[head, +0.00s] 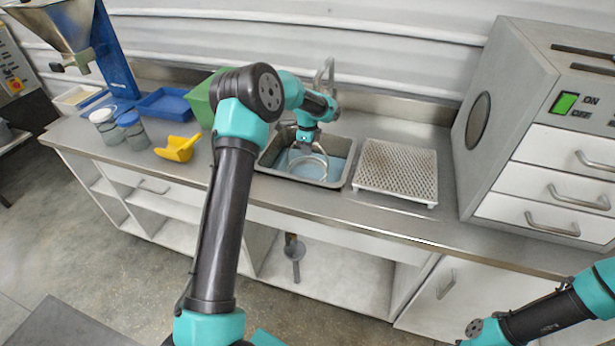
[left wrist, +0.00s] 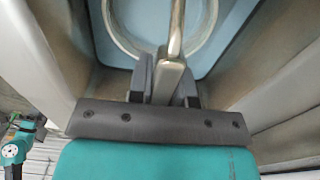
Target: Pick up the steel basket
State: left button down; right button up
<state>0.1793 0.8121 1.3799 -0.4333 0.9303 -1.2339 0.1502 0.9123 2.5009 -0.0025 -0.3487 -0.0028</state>
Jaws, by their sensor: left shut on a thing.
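The steel basket (head: 308,168) is in the sink (head: 341,181), its round rim and upright handle showing above the blue sink bottom. My left gripper (head: 306,143) is over the sink and shut on the basket's handle. In the left wrist view my left gripper (left wrist: 166,82) has its fingers on both sides of the flat metal handle (left wrist: 176,40), with the basket's round rim (left wrist: 122,38) beyond it. The head view is too small to tell whether the basket touches the sink bottom. My right arm shows at the lower right, but its gripper is out of view.
A perforated draining rack (head: 397,170) stands right of the sink, with a grey drawer cabinet (head: 540,120) beyond it. A green box (head: 200,104), a yellow scoop (head: 178,148), a blue tray (head: 165,103) and lidded jars (head: 133,131) stand to the left. A faucet (head: 325,75) rises behind the sink.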

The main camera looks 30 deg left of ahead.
pick_arm(q)
jog(key=shift+r, duration=0.15)
jog(key=shift+r, duration=4.95)
